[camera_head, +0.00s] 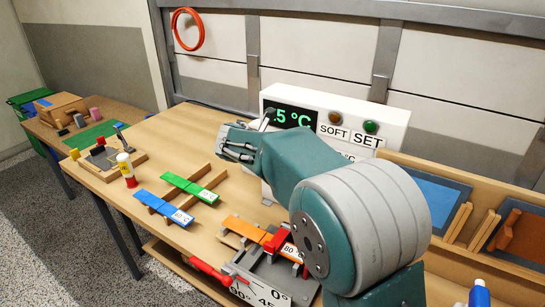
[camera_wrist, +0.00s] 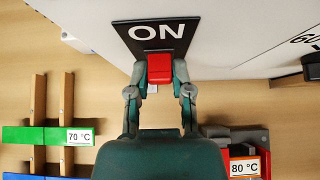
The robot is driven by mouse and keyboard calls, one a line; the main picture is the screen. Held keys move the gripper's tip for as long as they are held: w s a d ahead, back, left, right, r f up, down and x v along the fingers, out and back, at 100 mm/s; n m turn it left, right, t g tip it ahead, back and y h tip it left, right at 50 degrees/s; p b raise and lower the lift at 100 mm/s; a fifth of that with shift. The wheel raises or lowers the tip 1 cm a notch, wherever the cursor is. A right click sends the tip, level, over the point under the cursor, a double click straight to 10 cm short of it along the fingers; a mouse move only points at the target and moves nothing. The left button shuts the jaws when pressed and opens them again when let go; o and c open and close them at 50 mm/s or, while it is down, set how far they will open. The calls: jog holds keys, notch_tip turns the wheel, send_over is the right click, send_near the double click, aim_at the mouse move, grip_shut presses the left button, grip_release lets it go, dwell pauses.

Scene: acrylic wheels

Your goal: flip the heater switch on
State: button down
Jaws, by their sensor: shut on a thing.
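The heater (camera_head: 395,112) is a white box with a green digital display (camera_head: 291,115) at the back of the workbench. In the wrist view, a red switch (camera_wrist: 160,68) sits just below a black ON label (camera_wrist: 157,33) on the heater's white face (camera_wrist: 235,38). My gripper (camera_wrist: 160,76) has one finger on each side of the red switch and is shut on it. In the head view, my gripper (camera_head: 240,141) is at the heater's left, and the switch is hidden there. I cannot tell whether the switch is up or down.
Blue, green and orange strips (camera_head: 163,207) lie on wooden rails on the workbench. A cutting jig with a red handle (camera_head: 210,270) stands in front. A glue bottle (camera_head: 126,168) stands at left. A wooden rack (camera_head: 480,190) is at right.

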jog(key=shift+w+r+g+y, duration=0.15)
jog(key=shift+r+g+y, duration=0.2)
jog(key=shift+g+y, duration=0.05)
dwell(0.4)
jog(key=c, duration=0.5)
grip_release()
jog(key=shift+w+f, duration=0.1)
jog(key=v, duration=1.2)
jog(key=shift+w, duration=0.2)
